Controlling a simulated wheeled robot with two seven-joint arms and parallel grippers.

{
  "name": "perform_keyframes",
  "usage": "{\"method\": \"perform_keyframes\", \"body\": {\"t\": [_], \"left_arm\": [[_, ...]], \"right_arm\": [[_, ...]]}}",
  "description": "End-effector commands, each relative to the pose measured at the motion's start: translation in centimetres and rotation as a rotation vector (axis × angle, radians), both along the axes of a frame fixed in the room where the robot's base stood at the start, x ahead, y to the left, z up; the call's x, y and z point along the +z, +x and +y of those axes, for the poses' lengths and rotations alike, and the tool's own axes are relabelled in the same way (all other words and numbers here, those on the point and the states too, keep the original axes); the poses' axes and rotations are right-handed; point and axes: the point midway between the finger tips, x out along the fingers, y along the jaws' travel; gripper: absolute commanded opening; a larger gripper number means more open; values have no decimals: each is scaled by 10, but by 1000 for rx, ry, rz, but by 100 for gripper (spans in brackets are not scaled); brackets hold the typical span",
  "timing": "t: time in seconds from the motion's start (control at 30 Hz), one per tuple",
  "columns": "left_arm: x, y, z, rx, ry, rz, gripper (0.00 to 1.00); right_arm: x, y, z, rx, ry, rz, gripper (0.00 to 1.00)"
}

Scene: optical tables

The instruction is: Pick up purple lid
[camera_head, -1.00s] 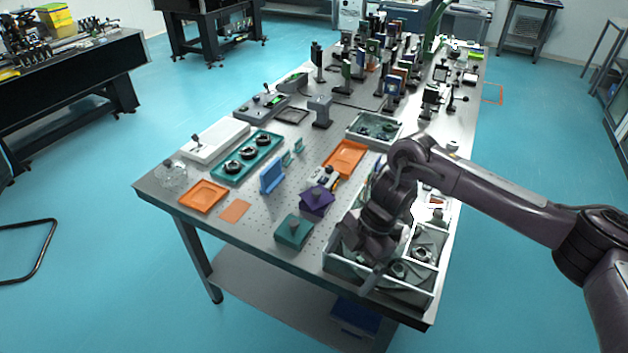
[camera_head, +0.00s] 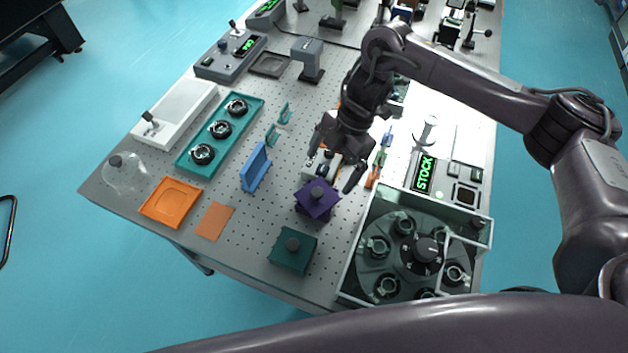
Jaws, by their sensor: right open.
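My left gripper is not in view.
A teal lidded block (camera_head: 292,252) stands in front of the lid, and a blue stand (camera_head: 256,168) to its left. A clear-walled stock box (camera_head: 352,262) with a round carousel is at right. Orange tray (camera_head: 170,203) and teal tray (camera_head: 190,163) lie left.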

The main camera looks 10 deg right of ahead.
Motion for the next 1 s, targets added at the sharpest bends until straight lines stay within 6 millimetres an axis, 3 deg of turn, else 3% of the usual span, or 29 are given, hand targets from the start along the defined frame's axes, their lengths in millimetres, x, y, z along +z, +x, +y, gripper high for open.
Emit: {"method": "perform_keyframes", "body": {"t": [0.1, 0.23, 0.37, 0.6, 0.8, 1.0], "left_arm": [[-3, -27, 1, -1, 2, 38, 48], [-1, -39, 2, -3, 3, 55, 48], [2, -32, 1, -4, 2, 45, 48], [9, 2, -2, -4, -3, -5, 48], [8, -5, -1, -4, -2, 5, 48], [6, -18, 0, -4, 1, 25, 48]], "right_arm": [[-13, -3, 5, 0, 2, 3, 98], [-24, -6, 8, -2, 1, 5, 98], [-41, -10, 13, -2, 1, 6, 98], [-61, -12, 20, -1, 1, 1, 98], [-62, -12, 20, -1, 0, 0, 98], [-62, -12, 20, -1, 0, 0, 73]]}}
